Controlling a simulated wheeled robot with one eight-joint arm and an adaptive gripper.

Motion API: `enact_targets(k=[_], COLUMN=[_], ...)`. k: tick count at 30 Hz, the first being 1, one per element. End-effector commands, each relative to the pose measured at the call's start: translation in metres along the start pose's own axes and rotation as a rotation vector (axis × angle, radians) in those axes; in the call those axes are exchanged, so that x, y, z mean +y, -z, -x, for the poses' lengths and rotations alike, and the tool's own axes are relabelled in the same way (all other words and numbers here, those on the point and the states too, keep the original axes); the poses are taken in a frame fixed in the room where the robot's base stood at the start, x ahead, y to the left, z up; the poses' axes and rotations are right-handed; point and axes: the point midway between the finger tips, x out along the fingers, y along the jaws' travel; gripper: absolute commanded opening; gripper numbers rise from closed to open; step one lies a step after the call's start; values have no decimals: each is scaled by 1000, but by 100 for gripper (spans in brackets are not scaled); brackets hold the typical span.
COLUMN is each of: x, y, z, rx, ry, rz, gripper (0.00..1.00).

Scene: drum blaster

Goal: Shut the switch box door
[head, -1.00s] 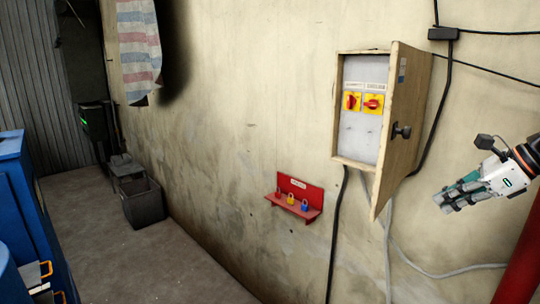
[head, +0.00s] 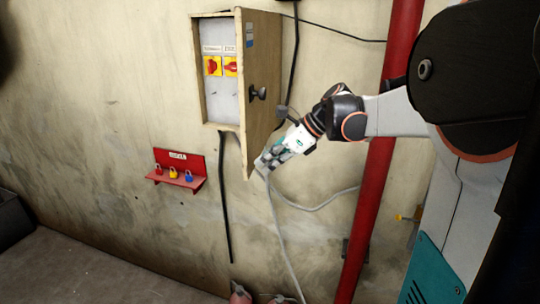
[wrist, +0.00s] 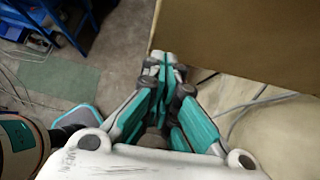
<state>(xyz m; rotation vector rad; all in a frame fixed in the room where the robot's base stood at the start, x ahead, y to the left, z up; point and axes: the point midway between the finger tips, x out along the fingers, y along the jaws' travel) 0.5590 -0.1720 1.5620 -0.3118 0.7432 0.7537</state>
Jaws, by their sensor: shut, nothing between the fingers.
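The switch box (head: 218,93) is on the wall in the head view, with two red-and-yellow rotary switches (head: 230,66) visible inside. Its wooden door (head: 262,70) stands open, swung out from the box's right side, with a dark knob (head: 258,94) on its outer face. My gripper (head: 262,164) is at the lower part of the door, on the outer side. In the wrist view my gripper (wrist: 163,60) is shut and empty, its fingertips close to the door's edge (wrist: 235,40). I cannot tell whether they touch.
A red vertical pipe (head: 385,130) stands right of the door, behind my arm. A red shelf with padlocks (head: 178,172) hangs on the wall at lower left. Grey cables (head: 275,225) run below the box. The wall left of the box is bare.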

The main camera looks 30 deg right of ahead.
Motion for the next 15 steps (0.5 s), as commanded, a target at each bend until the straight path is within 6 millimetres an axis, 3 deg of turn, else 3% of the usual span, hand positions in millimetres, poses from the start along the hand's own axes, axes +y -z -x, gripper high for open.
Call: enact_targets(k=[15], x=[0], y=[-8], z=[-8], rx=[0], ry=[0], rz=[0], gripper=[0])
